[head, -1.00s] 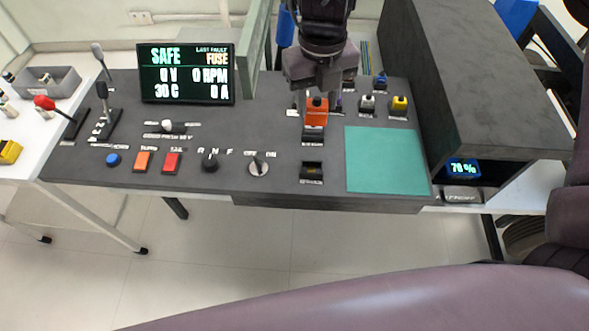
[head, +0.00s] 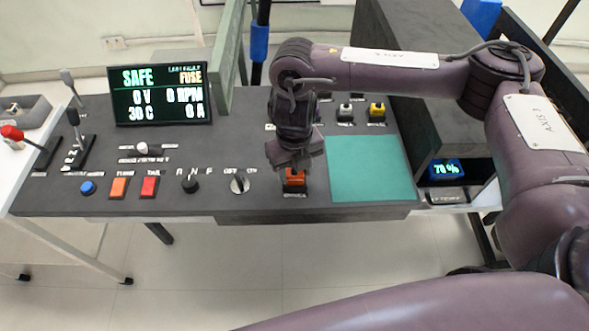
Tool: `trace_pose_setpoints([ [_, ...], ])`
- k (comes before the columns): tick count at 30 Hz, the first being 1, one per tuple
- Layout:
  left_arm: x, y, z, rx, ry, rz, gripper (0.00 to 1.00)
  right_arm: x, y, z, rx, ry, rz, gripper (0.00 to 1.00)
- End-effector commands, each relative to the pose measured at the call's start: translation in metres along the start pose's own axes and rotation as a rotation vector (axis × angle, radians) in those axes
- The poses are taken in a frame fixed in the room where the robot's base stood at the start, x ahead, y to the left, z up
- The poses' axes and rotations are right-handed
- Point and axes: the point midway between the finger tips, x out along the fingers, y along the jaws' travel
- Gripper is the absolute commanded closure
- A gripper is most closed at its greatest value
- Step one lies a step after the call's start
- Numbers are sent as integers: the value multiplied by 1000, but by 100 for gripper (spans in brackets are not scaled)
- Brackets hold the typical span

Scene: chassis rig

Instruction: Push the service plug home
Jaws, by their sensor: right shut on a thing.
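The orange service plug (head: 294,179) is at the front of the dark console (head: 220,200), over the spot where the lower socket is. My right gripper (head: 293,165) is shut on the plug from above. The gripper hides the plug's top, and the socket is covered, so I cannot tell how deep the plug sits. My left gripper is out of view.
A green mat (head: 372,170) lies just right of the plug. A rotary switch (head: 239,183) and a black knob (head: 190,183) stand to its left. The display (head: 160,95) reads SAFE and FUSE. A dark housing (head: 420,90) stands at the right.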

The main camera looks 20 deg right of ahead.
Motion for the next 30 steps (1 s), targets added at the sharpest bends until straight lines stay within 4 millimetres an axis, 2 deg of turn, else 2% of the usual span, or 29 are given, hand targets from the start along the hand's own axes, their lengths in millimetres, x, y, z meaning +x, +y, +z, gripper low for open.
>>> trace_pose_setpoints([
  [12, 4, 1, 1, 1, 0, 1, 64, 6, 0, 1, 0, -2, 0, 80],
  [13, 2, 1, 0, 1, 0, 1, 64, 4, 0, 1, 0, -2, 0, 53],
  [17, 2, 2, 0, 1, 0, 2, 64, 4, 0, 0, 0, -2, 0, 36],
  [25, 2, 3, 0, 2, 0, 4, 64, 4, 0, 0, 0, -2, 0, 35],
  [30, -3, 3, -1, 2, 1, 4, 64, -10, 0, 2, -2, -5, 0, 35],
])
